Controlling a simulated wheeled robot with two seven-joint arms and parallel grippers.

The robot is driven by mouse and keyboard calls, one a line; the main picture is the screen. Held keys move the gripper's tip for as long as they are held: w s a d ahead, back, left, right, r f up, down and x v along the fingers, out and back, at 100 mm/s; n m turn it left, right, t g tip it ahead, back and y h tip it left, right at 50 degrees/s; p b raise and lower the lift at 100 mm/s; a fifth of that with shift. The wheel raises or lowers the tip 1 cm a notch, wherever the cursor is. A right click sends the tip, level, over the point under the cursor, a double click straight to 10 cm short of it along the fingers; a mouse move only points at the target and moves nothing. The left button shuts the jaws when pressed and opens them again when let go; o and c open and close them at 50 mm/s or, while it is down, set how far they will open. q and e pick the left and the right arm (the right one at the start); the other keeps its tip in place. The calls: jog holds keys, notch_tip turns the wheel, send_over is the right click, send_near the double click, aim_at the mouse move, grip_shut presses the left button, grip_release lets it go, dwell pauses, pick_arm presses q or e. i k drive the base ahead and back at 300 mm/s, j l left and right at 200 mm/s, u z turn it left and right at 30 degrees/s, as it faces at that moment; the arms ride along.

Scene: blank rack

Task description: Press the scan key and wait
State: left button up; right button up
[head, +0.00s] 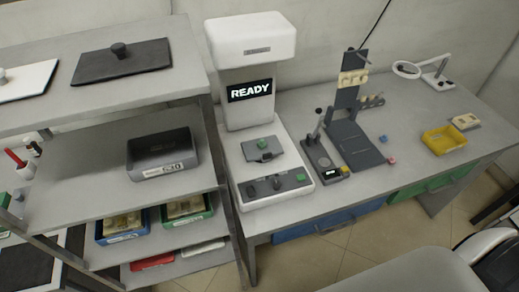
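A white scanning machine (224,142) stands at the left end of the workbench, and its dark screen (250,90) reads READY. Its sloped front panel (275,188) carries dark knobs and a green key (301,177) at the right end. No label on that key can be read. A small grey piece with a green top (262,145) sits on the machine's bed above the panel. Neither of my grippers can be made out, and nothing is touching the panel or the key.
A grey shelf rack (85,190) on the left holds a grey bin (162,156) and blue and green bins. Right of the machine are a small lever device (322,158), a dark stand (352,140), a yellow tray (443,140) and a magnifier lamp (408,69).

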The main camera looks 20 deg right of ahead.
aim_at(301, 177)
jog(key=z, duration=1.05)
